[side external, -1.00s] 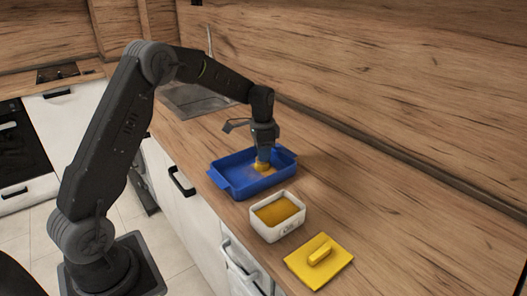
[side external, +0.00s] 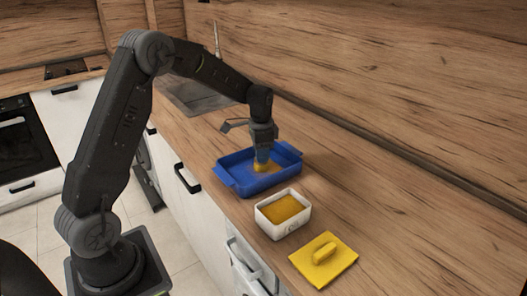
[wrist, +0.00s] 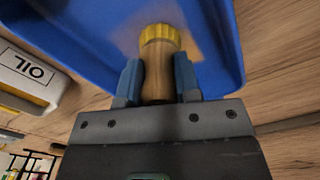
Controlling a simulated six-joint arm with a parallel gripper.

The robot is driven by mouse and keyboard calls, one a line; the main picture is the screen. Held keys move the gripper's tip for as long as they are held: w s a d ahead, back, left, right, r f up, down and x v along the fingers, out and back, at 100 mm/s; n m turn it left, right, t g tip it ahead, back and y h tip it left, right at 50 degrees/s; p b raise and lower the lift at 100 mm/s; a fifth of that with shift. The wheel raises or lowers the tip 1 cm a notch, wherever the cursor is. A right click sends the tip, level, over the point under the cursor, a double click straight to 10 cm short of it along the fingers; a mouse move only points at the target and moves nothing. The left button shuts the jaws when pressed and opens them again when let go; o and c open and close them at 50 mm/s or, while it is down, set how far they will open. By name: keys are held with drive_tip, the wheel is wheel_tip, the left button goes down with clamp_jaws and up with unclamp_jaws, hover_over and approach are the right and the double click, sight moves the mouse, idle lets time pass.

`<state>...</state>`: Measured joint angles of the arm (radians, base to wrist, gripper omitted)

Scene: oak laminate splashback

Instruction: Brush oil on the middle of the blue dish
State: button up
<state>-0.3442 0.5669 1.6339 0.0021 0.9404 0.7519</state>
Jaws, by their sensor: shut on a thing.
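The blue dish (side external: 231,183) is a rectangular tray with handles on the wooden counter; it fills much of the wrist view (wrist: 95,35). My gripper (wrist: 158,85) is over the dish and shut on a brush (wrist: 157,60) with a wooden handle and a yellow head. In the side view the yellow brush head (side external: 260,167) is low inside the dish, at or just above its floor. A yellowish oil patch shows on the dish floor beside the head. The white oil container (side external: 291,229) holds amber oil, and its OIL label (wrist: 33,70) shows in the wrist view.
A yellow lid (side external: 335,269) with a raised handle lies on the counter in front of the oil container. A sink (side external: 195,98) with a tap is behind the dish. The counter right of the dish is clear up to the wooden splashback.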

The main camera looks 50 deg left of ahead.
drive_tip(key=shift+s, duration=0.65)
drive_tip(key=shift+s, duration=0.1)
drive_tip(key=shift+s, duration=0.95)
drive_tip(key=shift+s, duration=0.15)
drive_tip(key=shift+s+a, duration=0.1)
drive_tip(key=shift+s, duration=0.75)
drive_tip(key=shift+s, duration=0.15)
drive_tip(key=shift+s, duration=1)
drive_tip(key=shift+w, duration=0.15)
